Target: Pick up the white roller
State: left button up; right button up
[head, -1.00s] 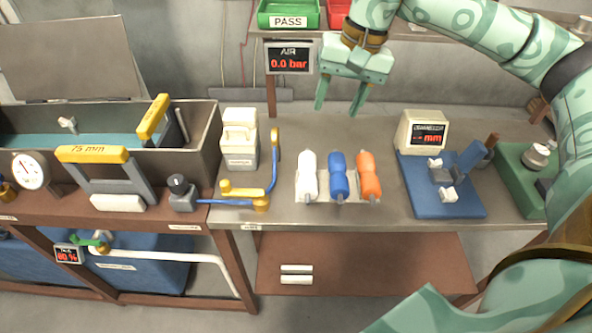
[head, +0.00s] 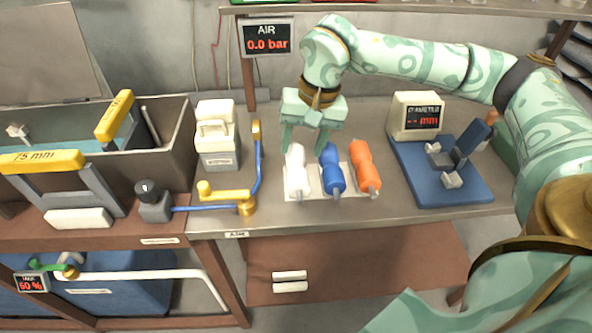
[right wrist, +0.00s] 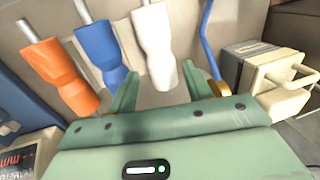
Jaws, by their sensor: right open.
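My right gripper (head: 304,148) is open above and behind the rollers, fingers pointing down near the white one. In the right wrist view the white roller (right wrist: 155,45) shows between and beyond the two open fingers (right wrist: 165,85); I see no contact. My left gripper is not in view.
A blue measuring fixture (head: 445,185) with a display box (head: 416,117) stands to the right. A white box (head: 216,140) and a blue-and-yellow pipe arm (head: 245,195) are to the left. A shelf is above.

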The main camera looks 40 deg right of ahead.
aim_at(299, 157)
jog(key=f, duration=0.1)
jog(key=f+b, duration=0.1)
jog(key=f, duration=0.2)
jog(key=shift+w+a+f+b, duration=0.3)
jog(key=shift+w+f, duration=0.05)
jog(key=shift+w, duration=0.05)
jog(key=shift+s+r, duration=0.1)
jog(key=shift+r, duration=0.05)
jog(key=shift+c, duration=0.9)
jog(key=c, duration=0.7)
jog(key=shift+r, duration=0.1)
